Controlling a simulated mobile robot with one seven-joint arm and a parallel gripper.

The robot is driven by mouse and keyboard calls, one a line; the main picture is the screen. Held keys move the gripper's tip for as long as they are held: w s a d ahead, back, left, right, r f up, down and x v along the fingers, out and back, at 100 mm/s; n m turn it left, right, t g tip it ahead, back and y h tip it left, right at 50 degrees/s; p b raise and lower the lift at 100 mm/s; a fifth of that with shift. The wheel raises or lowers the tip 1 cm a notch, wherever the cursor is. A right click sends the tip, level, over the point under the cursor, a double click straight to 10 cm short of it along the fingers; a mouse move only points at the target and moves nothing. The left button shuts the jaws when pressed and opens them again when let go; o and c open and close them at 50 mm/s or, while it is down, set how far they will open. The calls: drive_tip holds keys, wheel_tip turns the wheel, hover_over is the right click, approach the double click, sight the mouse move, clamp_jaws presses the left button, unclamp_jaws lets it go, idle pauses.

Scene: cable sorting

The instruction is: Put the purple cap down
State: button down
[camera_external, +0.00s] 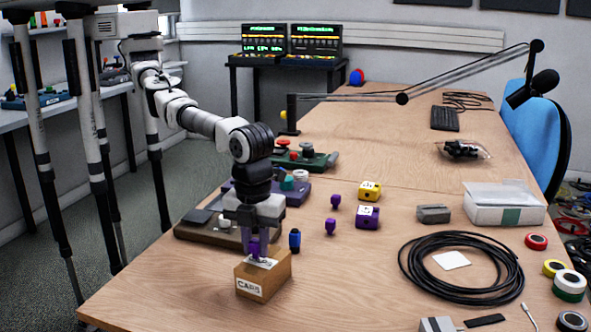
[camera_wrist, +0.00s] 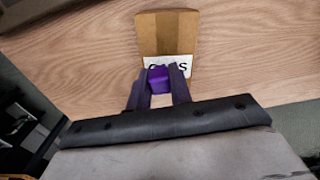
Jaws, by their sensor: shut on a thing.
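My gripper (camera_external: 257,256) points down at the cardboard box labelled CAPS (camera_external: 248,289) near the front of the table. It is shut on a purple cap (camera_wrist: 158,78), which sits between the two fingers in the wrist view. In the wrist view the cap overlaps the lower edge of the label on the box (camera_wrist: 167,32). In the external view the fingers are at the top of the box. I cannot tell whether the cap touches the box. The inside of the box is not clearly visible.
Two small purple pieces (camera_external: 330,226) and a blue one (camera_external: 294,240) stand on the table nearby. Yellow (camera_external: 369,191) and purple (camera_external: 367,217) blocks are behind. A black cable coil (camera_external: 461,270) lies to the right. Devices on a dark base (camera_external: 205,232) stand left.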

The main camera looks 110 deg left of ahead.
sight(256, 240)
drive_tip(key=shift+f, duration=0.25)
drive_tip(key=c, duration=1.3)
unclamp_jaws()
drive_tip(key=shift+o, duration=0.2)
drive_tip(key=shift+r, duration=0.1)
wheel_tip(256, 240, up, 12)
drive_tip(key=b, duration=0.2)
drive_tip(key=shift+r, duration=0.15)
